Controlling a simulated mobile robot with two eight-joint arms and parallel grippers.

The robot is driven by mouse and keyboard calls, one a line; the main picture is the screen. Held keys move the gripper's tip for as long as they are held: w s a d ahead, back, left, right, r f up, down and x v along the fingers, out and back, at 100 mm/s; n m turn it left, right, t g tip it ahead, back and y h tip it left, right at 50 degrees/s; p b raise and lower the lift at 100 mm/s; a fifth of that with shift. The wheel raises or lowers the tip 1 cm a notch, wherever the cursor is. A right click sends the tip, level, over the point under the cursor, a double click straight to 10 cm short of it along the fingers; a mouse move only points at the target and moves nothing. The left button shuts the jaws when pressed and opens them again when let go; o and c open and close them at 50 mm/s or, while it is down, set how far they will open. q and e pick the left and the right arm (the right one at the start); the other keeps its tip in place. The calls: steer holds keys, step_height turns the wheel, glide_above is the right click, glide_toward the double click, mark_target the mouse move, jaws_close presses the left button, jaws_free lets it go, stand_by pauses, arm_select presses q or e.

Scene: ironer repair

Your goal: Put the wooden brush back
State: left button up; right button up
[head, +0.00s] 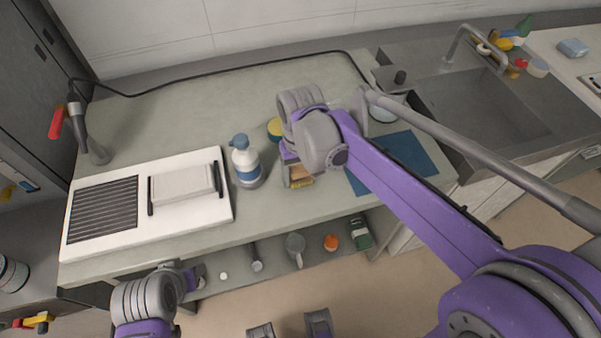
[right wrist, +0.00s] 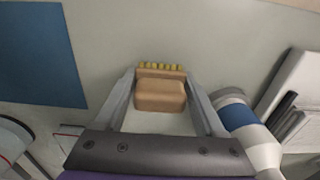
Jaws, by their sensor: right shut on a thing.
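The wooden brush (right wrist: 160,95) has a tan wooden body and a row of yellow bristles. In the right wrist view it sits between the two fingers of my right gripper (right wrist: 161,76), which is shut on it. In the head view the brush (head: 299,175) shows below my right gripper (head: 295,164), near the front of the grey-green worktop (head: 220,115). The arm hides part of it, and I cannot tell whether it touches the worktop. My left gripper (head: 191,277) is low at the left, in front of the worktop's front edge; its jaws are not clear.
A white and blue bottle (head: 246,163) stands just left of the brush. A white ironer unit (head: 222,207) lies further left. A blue mat (head: 408,152) is to the right, before the sink (head: 490,115). A lower shelf (head: 210,287) holds small items, including an orange one (head: 331,242).

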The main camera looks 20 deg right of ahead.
steer(key=shift+f+b, duration=0.4)
steer(key=shift+f, duration=0.25)
steer(key=o, duration=1.3)
step_height(320, 180, up, 11)
steer(key=shift+f+p, duration=0.1)
steer(key=shift+p, duration=0.45)
steer(key=s+d+f+t+p, duration=0.2)
steer(key=s+d+f, duration=0.1)
steer(key=s, duration=0.4)
steer(key=s+d+f+t+p, duration=0.1)
steer(key=s+d+f+t, duration=0.2)
steer(key=s+f, duration=0.3)
steer(key=shift+s+d+p, duration=0.3)
steer(key=shift+s+p, duration=0.05)
steer(key=shift+s, duration=0.15)
